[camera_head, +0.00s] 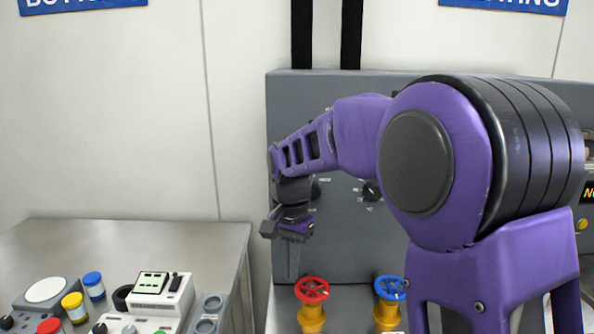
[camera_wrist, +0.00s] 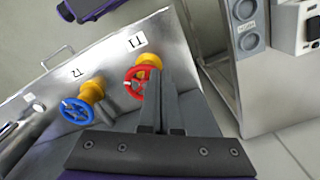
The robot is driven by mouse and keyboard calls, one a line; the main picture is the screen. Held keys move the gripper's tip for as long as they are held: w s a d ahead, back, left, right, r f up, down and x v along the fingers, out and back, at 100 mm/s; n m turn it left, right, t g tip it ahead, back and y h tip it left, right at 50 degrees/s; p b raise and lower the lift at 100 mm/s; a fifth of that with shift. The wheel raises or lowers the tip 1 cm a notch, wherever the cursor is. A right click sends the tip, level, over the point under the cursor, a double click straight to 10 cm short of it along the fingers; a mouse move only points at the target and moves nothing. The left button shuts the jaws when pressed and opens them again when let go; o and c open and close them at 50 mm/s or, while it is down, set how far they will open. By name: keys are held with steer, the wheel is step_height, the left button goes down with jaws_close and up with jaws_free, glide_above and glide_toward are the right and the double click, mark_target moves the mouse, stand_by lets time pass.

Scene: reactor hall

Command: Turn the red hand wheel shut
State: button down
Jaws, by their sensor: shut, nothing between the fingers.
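The red hand wheel (camera_head: 312,290) sits on a yellow valve body (camera_head: 311,319) low in the middle of the head view. In the wrist view the red wheel (camera_wrist: 131,82) lies left of and partly behind my fingers, by a label reading T1 (camera_wrist: 137,41). My gripper (camera_head: 289,270) hangs pointing down, above and a little left of the red wheel in the head view. Its fingers (camera_wrist: 156,75) are together with nothing between them. I see no clear contact with the wheel.
A blue hand wheel (camera_head: 389,288) on a yellow valve stands right of the red one; its label reads T2 in the wrist view. A grey panel (camera_head: 340,250) with knobs rises behind. A side bench (camera_head: 130,240) at left holds jars and instruments.

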mark_target(312, 296)
steer(key=s+d+b, duration=0.2)
steer(key=d+b, duration=0.2)
steer(key=b, duration=0.1)
step_height(312, 296, down, 6)
steer(key=b, duration=0.4)
steer(key=shift+f, duration=0.1)
steer(key=shift+w+d, duration=0.1)
steer(key=shift+w, duration=0.1)
stand_by(0.6)
